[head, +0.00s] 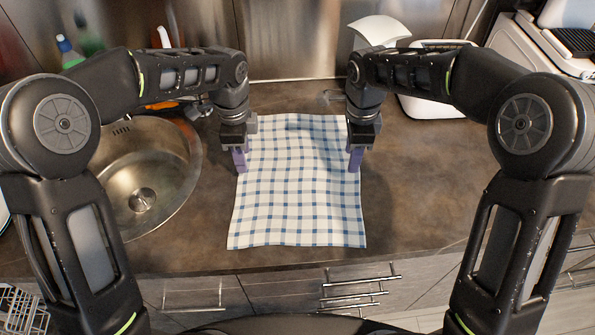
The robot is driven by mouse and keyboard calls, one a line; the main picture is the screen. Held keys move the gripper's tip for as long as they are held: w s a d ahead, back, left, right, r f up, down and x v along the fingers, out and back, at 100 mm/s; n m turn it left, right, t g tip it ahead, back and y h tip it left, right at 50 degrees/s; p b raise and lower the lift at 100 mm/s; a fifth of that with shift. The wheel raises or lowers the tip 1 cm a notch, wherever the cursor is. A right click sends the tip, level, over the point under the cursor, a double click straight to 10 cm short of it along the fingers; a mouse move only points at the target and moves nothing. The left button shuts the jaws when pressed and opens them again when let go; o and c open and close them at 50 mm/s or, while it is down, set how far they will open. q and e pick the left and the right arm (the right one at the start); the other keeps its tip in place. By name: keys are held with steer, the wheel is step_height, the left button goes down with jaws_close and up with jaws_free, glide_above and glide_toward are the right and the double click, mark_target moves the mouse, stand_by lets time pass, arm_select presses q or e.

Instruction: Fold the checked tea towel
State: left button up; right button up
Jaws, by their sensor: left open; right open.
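The checked tea towel (298,195), white with blue lines, lies spread out on the brown countertop with slight ripples. Its near edge is close to the counter's front edge. My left gripper (240,160) is open at the towel's left side, towards its far half. My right gripper (356,159) is open at the towel's right side, about level with the left one. Both point down with purple fingers. The grippers partly cover the towel's far side edges, and I cannot tell whether the fingers touch the cloth.
A round steel sink (150,185) is to the left of the towel. A green bottle (68,52) stands at the back left. A white rack or tray (430,105) is at the back right. The counter (425,190) right of the towel is clear. Drawers with bar handles (355,288) are below.

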arm_select(q)
steer(key=shift+f, duration=2.15)
arm_select(e)
steer(key=shift+f, duration=2.15)
arm_select(q)
steer(key=shift+f, duration=0.15)
arm_select(e)
steer(key=shift+f, duration=0.2)
arm_select(q)
steer(key=shift+c, duration=0.6)
arm_select(e)
steer(key=shift+r, duration=0.1)
steer(key=shift+c, duration=0.6)
arm_select(q)
steer(key=shift+s, duration=0.1)
jaws_close()
arm_select(e)
steer(key=shift+s, duration=0.1)
jaws_close()
